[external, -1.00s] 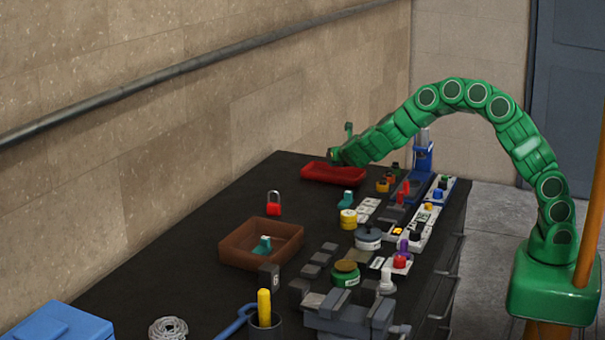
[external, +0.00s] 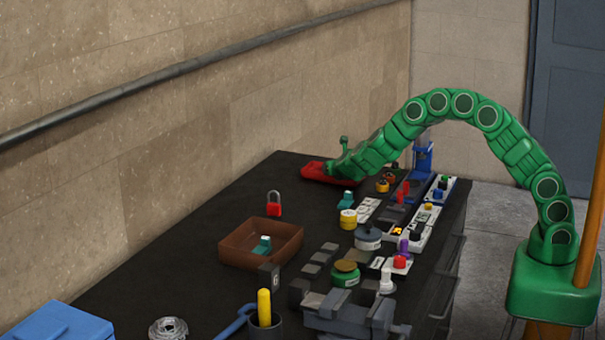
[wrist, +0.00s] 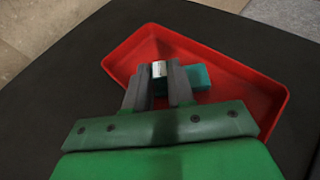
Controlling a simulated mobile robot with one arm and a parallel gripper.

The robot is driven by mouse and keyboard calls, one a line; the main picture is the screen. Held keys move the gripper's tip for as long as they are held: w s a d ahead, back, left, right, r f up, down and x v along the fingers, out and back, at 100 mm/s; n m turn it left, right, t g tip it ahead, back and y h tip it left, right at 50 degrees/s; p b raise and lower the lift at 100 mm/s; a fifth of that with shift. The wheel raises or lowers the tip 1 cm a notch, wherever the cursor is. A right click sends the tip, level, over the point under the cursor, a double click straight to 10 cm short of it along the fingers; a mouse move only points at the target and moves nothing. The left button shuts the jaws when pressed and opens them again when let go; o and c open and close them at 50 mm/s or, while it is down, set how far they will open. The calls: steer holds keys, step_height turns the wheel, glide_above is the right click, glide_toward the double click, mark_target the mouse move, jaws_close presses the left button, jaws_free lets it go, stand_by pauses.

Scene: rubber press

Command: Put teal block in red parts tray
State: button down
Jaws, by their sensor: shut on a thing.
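The red parts tray (external: 313,169) lies at the far end of the dark bench; it fills much of the wrist view (wrist: 262,85). My gripper (external: 335,172) is low at the tray. In the wrist view my gripper (wrist: 159,80) is shut on a teal block (wrist: 197,77) with a pale face between the fingers. The block is within the tray's outline, its teal part sticking out right of the fingers. I cannot tell whether it touches the tray floor. Two other teal blocks show, one on the bench (external: 346,199) and one in a brown tray (external: 262,245).
The brown tray (external: 232,262) stands mid-bench with a red padlock (external: 274,209) behind it. Switch boxes, yellow and grey round parts and a blue-based stand (external: 423,158) line the bench's right side.

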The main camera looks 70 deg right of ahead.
steer(key=c, duration=1)
jaws_free()
steer(key=shift+r, duration=0.1)
steer(key=shift+v, duration=6)
